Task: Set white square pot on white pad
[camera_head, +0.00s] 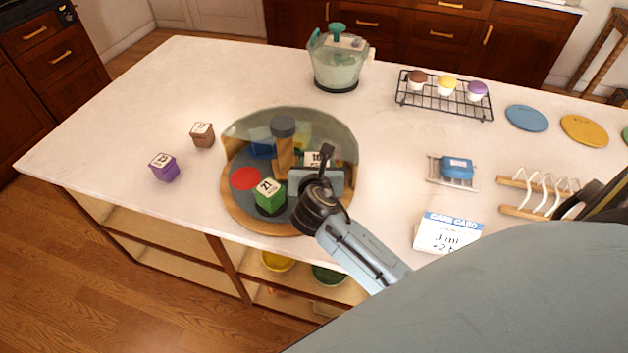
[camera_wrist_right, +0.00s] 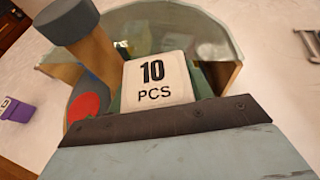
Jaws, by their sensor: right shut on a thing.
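My right gripper (camera_head: 316,180) is over the right part of a round wooden turntable (camera_head: 234,211). It is shut on a square pot with a white top marked 10 (camera_head: 313,158); the top reads "10 PCS" in the right wrist view (camera_wrist_right: 157,78). A red round pad (camera_head: 244,178) lies bare on the turntable. I cannot make out a white pad. My left gripper is not in view.
A green pot marked 21 (camera_head: 269,194) stands close left of my gripper. A knobbed post (camera_head: 283,127) and a curved clear screen (camera_head: 335,127) rise from the turntable. Purple (camera_head: 165,168) and brown (camera_head: 202,135) pots stand left.

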